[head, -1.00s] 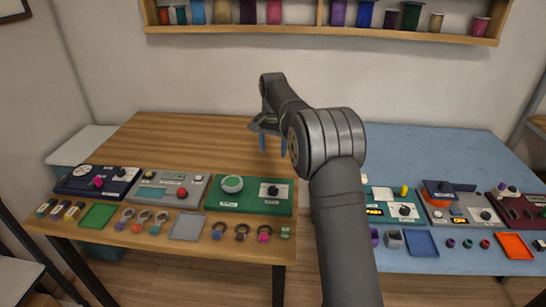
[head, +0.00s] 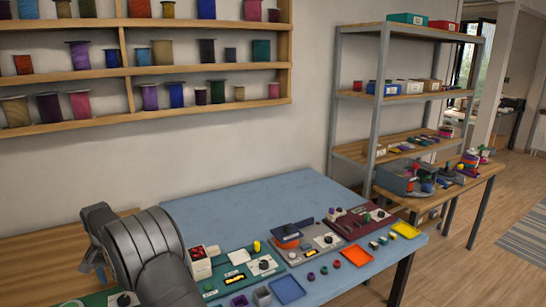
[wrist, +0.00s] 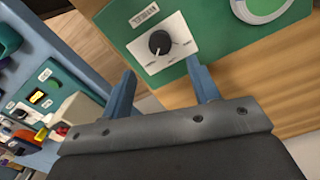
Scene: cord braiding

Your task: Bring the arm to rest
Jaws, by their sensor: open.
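My gripper (wrist: 161,75) is open and empty in the wrist view, its two blue fingers apart. It hangs above a green panel (wrist: 112,22), near a black knob (wrist: 160,42) on a white plate. I cannot judge the height above the panel. In the head view my gripper (head: 92,262) is at the lower left, partly cut off from sight by my own arm, over the wooden table (head: 50,243). Part of a green panel (head: 98,299) shows below it.
A blue table (head: 270,205) adjoins on the right, its back part clear. Panels, an orange tray (head: 356,256), a blue tray (head: 287,290) and a yellow tray (head: 405,230) line its front. A spool rack (head: 150,100) hangs behind. A metal shelf (head: 383,100) stands further right.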

